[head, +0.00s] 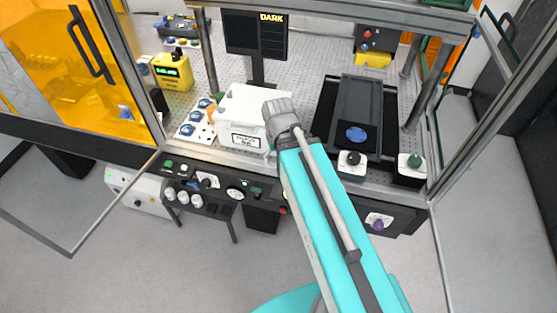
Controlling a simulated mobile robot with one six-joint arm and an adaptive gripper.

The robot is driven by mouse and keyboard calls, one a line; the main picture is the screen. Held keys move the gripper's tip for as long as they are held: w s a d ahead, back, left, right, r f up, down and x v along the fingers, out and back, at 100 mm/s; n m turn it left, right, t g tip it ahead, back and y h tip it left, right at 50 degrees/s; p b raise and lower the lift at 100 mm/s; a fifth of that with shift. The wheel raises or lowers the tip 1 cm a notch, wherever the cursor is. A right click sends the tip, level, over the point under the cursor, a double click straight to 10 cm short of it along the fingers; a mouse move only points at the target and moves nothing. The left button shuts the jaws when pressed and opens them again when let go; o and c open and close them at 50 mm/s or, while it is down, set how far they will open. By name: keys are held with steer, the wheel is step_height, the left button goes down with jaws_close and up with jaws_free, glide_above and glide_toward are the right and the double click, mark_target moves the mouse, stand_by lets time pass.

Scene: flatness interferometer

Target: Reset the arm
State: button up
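My arm, teal with grey joints, reaches up from the bottom of the head view to the front of the bench. Its grey far joint shows in front of a white box (240,107). My gripper is not visible; it is hidden behind the arm or out of the picture, so its opening and anything in it cannot be seen.
The enclosure's metal frame (340,12) surrounds the perforated bench. On it are a screen reading DARK (256,33), a black stage with a blue knob (357,134) and a yellow meter (172,72). Front control panel (205,185) and open side panels flank clear floor (180,260).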

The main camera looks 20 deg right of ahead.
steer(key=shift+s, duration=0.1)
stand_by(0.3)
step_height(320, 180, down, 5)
steer(key=b, duration=0.5)
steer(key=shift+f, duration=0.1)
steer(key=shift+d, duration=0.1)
stand_by(1.3)
